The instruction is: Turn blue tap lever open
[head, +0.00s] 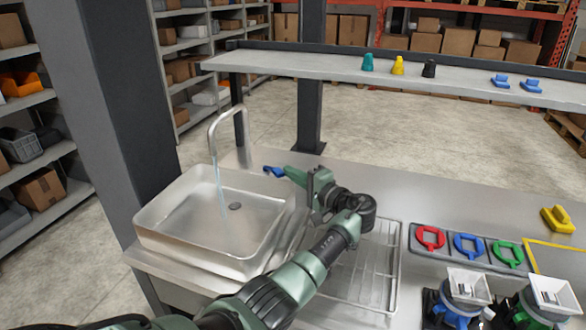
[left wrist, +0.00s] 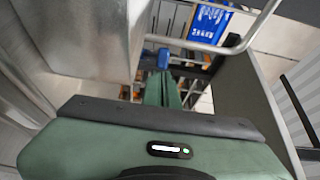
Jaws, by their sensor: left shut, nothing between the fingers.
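The blue tap lever (head: 273,172) sticks out just right of the sink, near the foot of the curved metal tap (head: 213,128). A thin stream of water falls from the spout into the sink (head: 150,236). My left gripper (head: 287,172) is shut and empty, its tip close to the right end of the lever; I cannot tell whether they touch. In the left wrist view the shut green fingers (left wrist: 162,88) point at the small blue lever (left wrist: 163,58), with the tap pipe (left wrist: 230,47) beyond. My right gripper is not in view.
A wire rack (head: 370,275) lies under my left arm. Red, blue and green rings (head: 468,246) sit in a grey tray on the right, with dispensers (head: 467,285) in front. A yellow object (head: 558,219) stands at the right. A raised shelf (head: 300,68) crosses behind the counter.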

